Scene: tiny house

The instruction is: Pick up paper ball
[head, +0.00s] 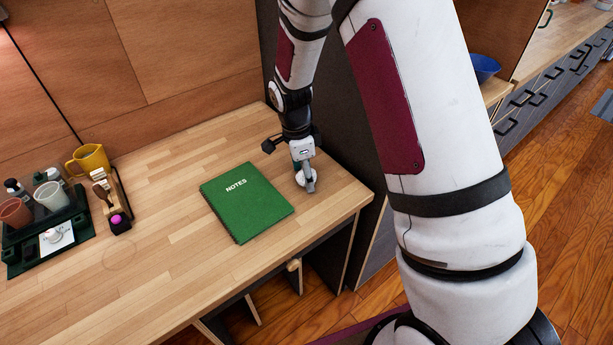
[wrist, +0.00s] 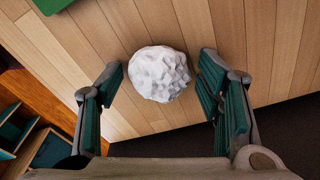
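The paper ball (wrist: 158,73) is white and crumpled, resting on the wooden desk. In the wrist view it lies between the two fingers, with a gap on each side. In the head view a small part of the paper ball (head: 299,178) shows beside my gripper (head: 309,182), which covers much of it. My gripper, also in the wrist view (wrist: 160,88), is open and low over the desk, around the ball without visible contact.
A green notebook (head: 246,202) lies just left of the gripper. A yellow mug (head: 90,159), a wooden holder (head: 117,193) and a dark tray (head: 75,246) stand at the left. The desk's right edge is near the gripper. The desk (head: 170,190) is clear between tray and notebook.

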